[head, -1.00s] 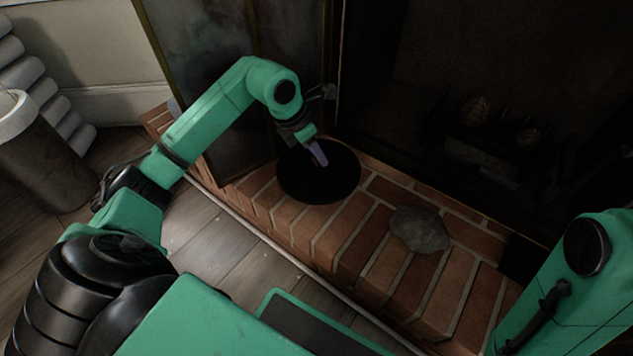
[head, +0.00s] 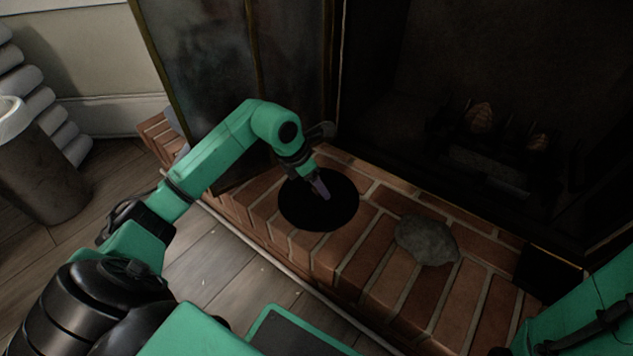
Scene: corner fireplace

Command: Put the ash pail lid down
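The ash pail lid is a flat black disc (head: 338,211) at the brick hearth, in the middle of the head view. My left gripper (head: 322,190) is over the disc, pointing down at its middle. Its fingers look close together there; I cannot make out a knob or handle between them. The disc looks level and very near the bricks; whether it touches them I cannot tell. My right arm comes in at the lower right, and its gripper is out of the picture.
A glass fireplace door (head: 215,75) stands open behind my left arm. The dark firebox (head: 485,130) holds logs. A bin (head: 38,165) stands at the far left.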

